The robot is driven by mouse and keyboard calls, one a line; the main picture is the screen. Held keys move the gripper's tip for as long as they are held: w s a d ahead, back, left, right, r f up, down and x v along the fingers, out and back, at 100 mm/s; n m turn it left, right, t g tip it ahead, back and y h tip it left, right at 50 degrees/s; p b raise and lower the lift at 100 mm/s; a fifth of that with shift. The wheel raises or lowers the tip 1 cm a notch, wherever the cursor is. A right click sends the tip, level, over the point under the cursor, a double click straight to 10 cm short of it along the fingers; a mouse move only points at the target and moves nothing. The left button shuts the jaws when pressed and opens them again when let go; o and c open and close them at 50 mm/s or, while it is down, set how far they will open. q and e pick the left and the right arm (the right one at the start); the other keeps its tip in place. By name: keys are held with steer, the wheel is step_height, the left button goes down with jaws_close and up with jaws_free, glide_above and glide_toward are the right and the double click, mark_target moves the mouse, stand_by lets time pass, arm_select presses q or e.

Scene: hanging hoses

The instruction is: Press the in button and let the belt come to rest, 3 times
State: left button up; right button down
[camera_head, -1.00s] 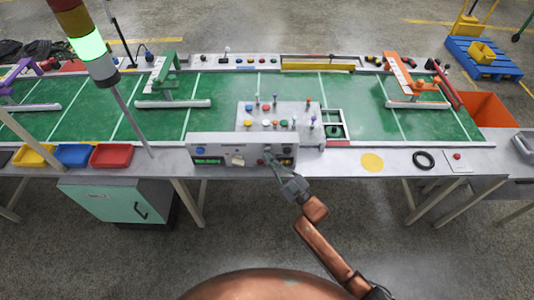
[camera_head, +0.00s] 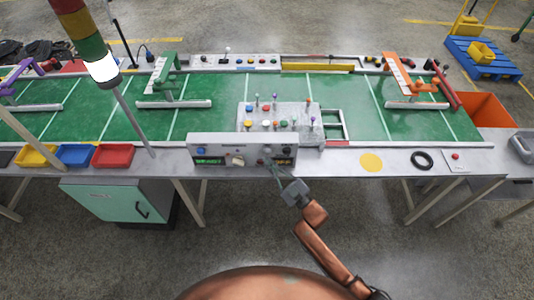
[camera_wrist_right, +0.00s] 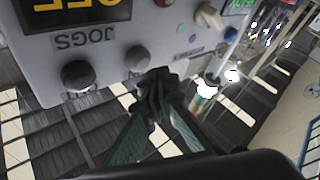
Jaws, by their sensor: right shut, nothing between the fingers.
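The grey control box (camera_head: 225,142) stands at the front edge of the belt table, with green digits on its left and an orange display on its right. In the right wrist view its face (camera_wrist_right: 110,20) appears upside down, with a "JOGS" label and two round dark buttons, one at the left (camera_wrist_right: 78,75) and one nearer the fingers (camera_wrist_right: 137,58). I cannot read which is the in button. My right gripper (camera_head: 270,166) is shut and empty, its tips just in front of the box's lower right part. The green belt (camera_head: 220,118) has white cross lines. My left gripper is out of view.
A signal tower (camera_head: 102,68) with a lit white section rises at the left. A sloped panel of coloured knobs (camera_head: 290,115) sits behind the box. Red, blue and yellow trays (camera_head: 112,156) lie left. A yellow disc (camera_head: 371,163) and black ring (camera_head: 422,160) lie right.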

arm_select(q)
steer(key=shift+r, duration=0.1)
arm_select(e)
steer(key=shift+s, duration=0.15)
arm_select(q)
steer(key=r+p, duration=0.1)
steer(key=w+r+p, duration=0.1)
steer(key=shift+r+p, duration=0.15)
steer(key=shift+p, duration=0.15)
arm_select(e)
steer(key=s, duration=0.4)
steer(key=shift+s, duration=0.4)
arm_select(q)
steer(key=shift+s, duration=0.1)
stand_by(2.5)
